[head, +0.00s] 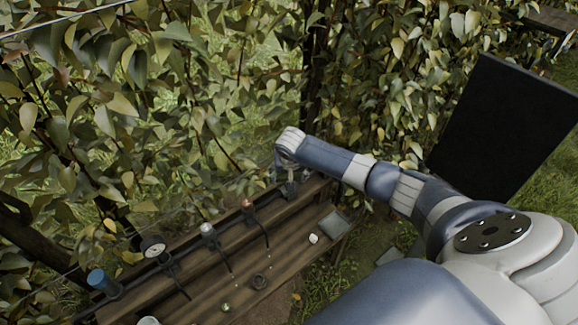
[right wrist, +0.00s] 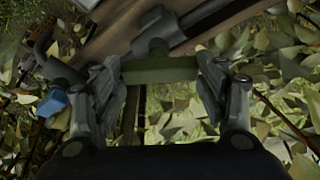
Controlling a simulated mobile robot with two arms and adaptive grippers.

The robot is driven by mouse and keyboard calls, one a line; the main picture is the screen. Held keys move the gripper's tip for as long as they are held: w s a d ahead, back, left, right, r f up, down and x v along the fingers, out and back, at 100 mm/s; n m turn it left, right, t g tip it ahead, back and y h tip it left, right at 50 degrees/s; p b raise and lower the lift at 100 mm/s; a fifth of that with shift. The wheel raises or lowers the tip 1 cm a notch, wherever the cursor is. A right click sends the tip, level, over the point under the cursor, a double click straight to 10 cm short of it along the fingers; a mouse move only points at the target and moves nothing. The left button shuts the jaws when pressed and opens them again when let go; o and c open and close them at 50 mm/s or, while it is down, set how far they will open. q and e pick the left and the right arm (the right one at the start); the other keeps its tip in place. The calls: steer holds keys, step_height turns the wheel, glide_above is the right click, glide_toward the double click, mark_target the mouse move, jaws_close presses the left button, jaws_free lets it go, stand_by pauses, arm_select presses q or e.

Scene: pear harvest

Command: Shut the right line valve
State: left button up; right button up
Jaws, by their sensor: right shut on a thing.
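My right gripper (head: 289,182) is at the far right end of the row of fittings on the wooden bench. In the right wrist view, its two fingers (right wrist: 162,82) are closed on the ends of an olive-green bar handle (right wrist: 160,71). This handle is on a dark grey fitting (right wrist: 152,44) with a pipe, which I take to be the right line valve. In the head view my gripper and wrist mostly hide this valve. I cannot tell how far the handle is turned. My left gripper is not in view.
The wooden bench (head: 203,292) also carries a red-topped fitting (head: 247,205), a white-topped fitting (head: 207,230), a round gauge (head: 153,246) and a blue cylinder (head: 103,283). Leafy branches crowd behind. A black panel (head: 503,125) stands at right.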

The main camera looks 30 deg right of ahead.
steer(key=m, duration=0.1)
steer(key=m+p, duration=0.1)
steer(key=m+g+h+p, duration=0.1)
steer(key=shift+a+m, duration=0.25)
steer(key=shift+m, duration=0.15)
steer(key=m, duration=0.2)
steer(key=shift+w+m+g+h+p, duration=0.1)
steer(key=shift+m+g+h+p, duration=0.2)
steer(key=shift+g, duration=0.1)
steer(key=shift+f+m+g, duration=0.15)
steer(key=shift+m+g, duration=0.35)
steer(key=shift+m, duration=0.7)
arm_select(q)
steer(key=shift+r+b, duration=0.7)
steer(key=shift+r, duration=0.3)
arm_select(e)
steer(key=shift+w+m+g+h, duration=0.1)
steer(key=shift+m+g+h, duration=0.25)
steer(key=shift+m, duration=0.85)
steer(key=shift+d, duration=0.1)
steer(key=o, duration=1)
steer(key=shift+o, duration=0.2)
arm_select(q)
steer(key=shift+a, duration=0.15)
arm_select(e)
steer(key=shift+r, duration=0.2)
